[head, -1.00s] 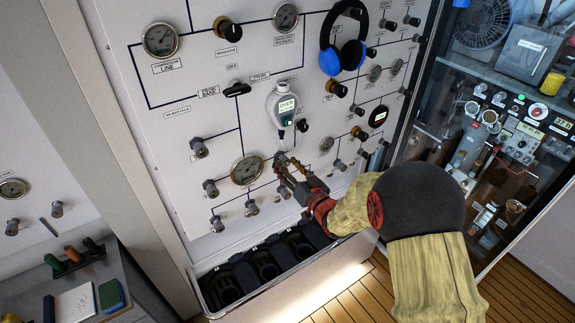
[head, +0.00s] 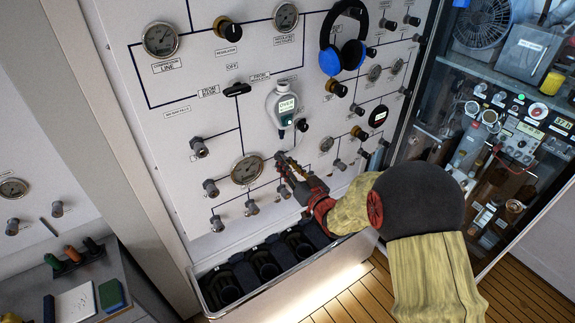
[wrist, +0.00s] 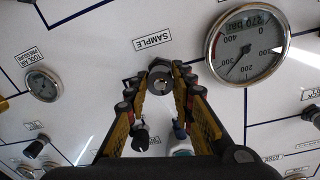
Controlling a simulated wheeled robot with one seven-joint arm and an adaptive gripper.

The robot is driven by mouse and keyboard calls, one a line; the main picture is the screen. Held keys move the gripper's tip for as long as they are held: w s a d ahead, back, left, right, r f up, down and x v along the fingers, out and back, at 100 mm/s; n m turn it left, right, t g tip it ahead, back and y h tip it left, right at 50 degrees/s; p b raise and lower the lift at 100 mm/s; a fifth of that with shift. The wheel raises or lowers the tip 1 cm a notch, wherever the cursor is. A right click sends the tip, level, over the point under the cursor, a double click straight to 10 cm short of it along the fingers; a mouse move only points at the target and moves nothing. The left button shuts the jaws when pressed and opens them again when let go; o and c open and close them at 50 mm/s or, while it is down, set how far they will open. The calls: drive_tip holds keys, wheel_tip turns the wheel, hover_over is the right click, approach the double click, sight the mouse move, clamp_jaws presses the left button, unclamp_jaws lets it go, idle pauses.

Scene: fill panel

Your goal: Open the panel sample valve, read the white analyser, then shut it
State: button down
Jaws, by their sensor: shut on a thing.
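The sample valve (wrist: 160,82) is a dark knob with a pale metal centre, beside a SAMPLE label in the wrist view. My gripper (wrist: 161,92) has its yellow-and-black fingers on either side of the knob and is shut on it. In the head view my gripper (head: 281,163) is against the panel, right of the lower gauge, and hides the valve. The white analyser (head: 281,104) hangs on the panel above my gripper. Its lit greenish screen appears to read OVER, with smaller text too small to read.
A large gauge (wrist: 247,45) is close right of the valve in the wrist view. Blue-and-black headphones (head: 343,45) hang at the upper right. An open-topped trough of cylinders (head: 205,291) stands below the panel. A glass-fronted cabinet (head: 500,130) is at right.

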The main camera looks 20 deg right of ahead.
drive_tip(key=shift+f+b, duration=0.15)
drive_tip(key=shift+b, duration=0.35)
drive_tip(key=n+b, duration=1.6)
drive_tip(key=b, duration=0.8)
drive_tip(key=shift+y, duration=0.4)
drive_tip(key=shift+n, duration=0.4)
drive_tip(key=c, duration=1.6)
unclamp_jaws()
drive_tip(key=shift+c, duration=0.2)
drive_tip(key=shift+o, duration=0.7)
drive_tip(key=shift+s+d, duration=0.1)
